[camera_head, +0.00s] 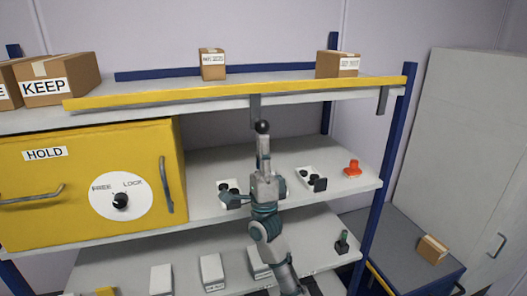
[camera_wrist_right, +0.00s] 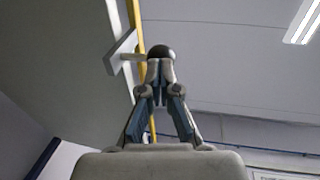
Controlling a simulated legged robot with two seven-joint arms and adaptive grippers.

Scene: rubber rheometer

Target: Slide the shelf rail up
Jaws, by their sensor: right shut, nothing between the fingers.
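The shelf rail is a long yellow bar (camera_head: 190,97) along the front edge of the top shelf. A grey bracket (camera_head: 255,107) hangs from its middle, with a black ball knob (camera_head: 262,127) at its lower end. My right gripper (camera_head: 263,146) points up just below the knob, and its fingers are shut and empty. In the right wrist view, the knob (camera_wrist_right: 160,51) shows right at the fingertips (camera_wrist_right: 160,66), with the rail (camera_wrist_right: 135,14) and bracket (camera_wrist_right: 121,53) to the left. I cannot tell whether the fingertips touch the knob. My left gripper is not in view.
Cardboard boxes (camera_head: 212,64) stand on the top shelf. A yellow cabinet (camera_head: 90,180) with a FREE/LOCK dial (camera_head: 120,201) is left of my arm. A red object (camera_head: 352,168) and a black-knobbed plate (camera_head: 311,178) sit on the middle shelf. Blue posts (camera_head: 387,180) frame the right side.

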